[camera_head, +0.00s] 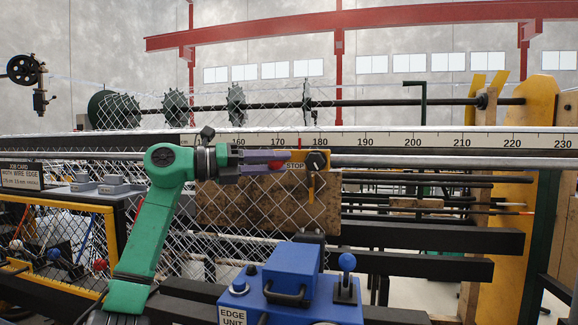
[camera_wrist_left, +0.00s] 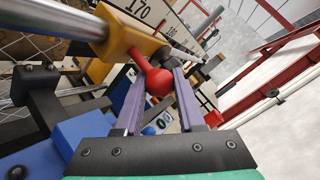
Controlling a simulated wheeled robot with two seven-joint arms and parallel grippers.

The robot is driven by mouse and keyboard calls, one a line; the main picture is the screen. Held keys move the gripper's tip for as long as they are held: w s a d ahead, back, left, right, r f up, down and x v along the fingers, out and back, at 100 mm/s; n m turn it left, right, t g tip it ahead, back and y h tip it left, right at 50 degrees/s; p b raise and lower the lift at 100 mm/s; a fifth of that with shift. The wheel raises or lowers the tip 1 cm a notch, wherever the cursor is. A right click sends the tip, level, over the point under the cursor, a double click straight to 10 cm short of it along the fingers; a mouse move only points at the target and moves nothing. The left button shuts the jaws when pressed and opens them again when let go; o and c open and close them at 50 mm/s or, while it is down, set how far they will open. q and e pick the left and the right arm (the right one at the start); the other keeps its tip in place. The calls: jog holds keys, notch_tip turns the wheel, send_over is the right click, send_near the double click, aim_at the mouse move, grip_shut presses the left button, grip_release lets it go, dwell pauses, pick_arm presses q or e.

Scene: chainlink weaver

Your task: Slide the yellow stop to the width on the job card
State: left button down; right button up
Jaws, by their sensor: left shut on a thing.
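The yellow stop (camera_head: 308,153) sits on the steel rail under the scale (camera_head: 400,140), with a black STOP label on its front. A thin red mark above it stands between 170 and 180, near the middle. The yellow stop (camera_wrist_left: 122,35) also shows in the left wrist view, with a red ball handle (camera_wrist_left: 158,82) sticking out. My left gripper (camera_head: 280,162) comes in from the left, its purple fingers shut on that handle. The job card (camera_head: 21,176) stands at the far left; its small print is too blurred to read surely. My right gripper is not in view.
A blue edge unit (camera_head: 290,268) with a blue ball lever stands in front, below the stop. Chain-link mesh (camera_head: 225,210) hangs behind my left arm. The rail (camera_head: 440,162) right of the stop looks clear up to the yellow end frame (camera_head: 515,230).

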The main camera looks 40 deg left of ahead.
pick_arm(q)
jog(key=shift+s+a+r, duration=0.15)
jog(key=shift+r, duration=0.15)
jog(key=c, duration=0.7)
grip_release()
jog(key=shift+c, duration=0.2)
jog(key=shift+o, duration=1.1)
jog(key=shift+a+f, duration=0.15)
jog(key=shift+s+f, duration=0.1)
jog(key=shift+f, duration=0.05)
jog(key=b+v, duration=0.4)
jog(key=v, duration=1)
jog(key=shift+s, duration=0.1)
